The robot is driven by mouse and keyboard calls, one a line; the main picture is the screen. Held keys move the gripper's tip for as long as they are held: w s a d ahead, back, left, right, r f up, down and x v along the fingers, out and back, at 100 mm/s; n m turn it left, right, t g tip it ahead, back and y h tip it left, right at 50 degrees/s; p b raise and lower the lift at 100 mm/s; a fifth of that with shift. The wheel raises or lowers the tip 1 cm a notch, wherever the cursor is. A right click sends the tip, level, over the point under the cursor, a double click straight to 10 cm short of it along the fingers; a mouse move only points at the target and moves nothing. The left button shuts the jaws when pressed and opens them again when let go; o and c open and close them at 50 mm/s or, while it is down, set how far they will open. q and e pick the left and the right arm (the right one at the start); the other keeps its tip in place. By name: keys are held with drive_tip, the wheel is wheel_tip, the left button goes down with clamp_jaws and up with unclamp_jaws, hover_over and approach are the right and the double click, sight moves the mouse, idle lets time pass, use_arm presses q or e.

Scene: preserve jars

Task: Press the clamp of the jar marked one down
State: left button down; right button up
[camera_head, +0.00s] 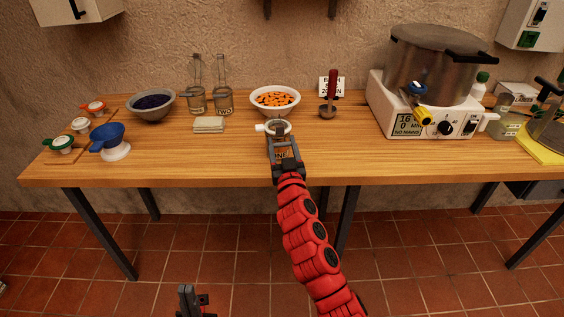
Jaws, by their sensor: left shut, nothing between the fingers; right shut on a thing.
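The jar marked one (281,155) stands near the front edge of the table, in the middle of the view. Its round pale top (277,127) shows above my gripper, with a small white knob sticking out to the left. Whether its clamp is up or down I cannot tell. My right gripper (284,147) is shut on the jar from the front, and its fingers hide much of the jar's body. My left gripper (190,297) is shut and empty, low in front of the table and well away from the jar.
Behind the jar are a bowl of orange pieces (275,101) and a red-handled ladle (331,90). A big pot (428,65) on a heater is right.

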drive_tip(key=shift+f+t+y+b, duration=0.1)
drive_tip(key=shift+f+t+b, duration=0.55)
drive_tip(key=shift+b, duration=3.15)
drive_tip(key=shift+f+t+y+b, duration=0.2)
drive_tip(key=shift+t+b, duration=0.75)
drive_tip(key=shift+b, duration=2.85)
drive_tip(key=shift+f+t+b, duration=0.5)
drive_tip(key=shift+t+b, duration=0.3)
drive_tip(key=shift+b, duration=3)
drive_tip(key=shift+r+b, duration=0.25)
drive_tip(key=shift+b, duration=0.45)
drive_tip(key=o, duration=1.4)
drive_tip(key=shift+s, duration=0.1)
drive_tip(key=p+v, duration=0.2)
drive_tip(key=v, duration=1.5)
drive_tip(key=shift+f, duration=0.3)
drive_tip(key=shift+r, duration=0.1)
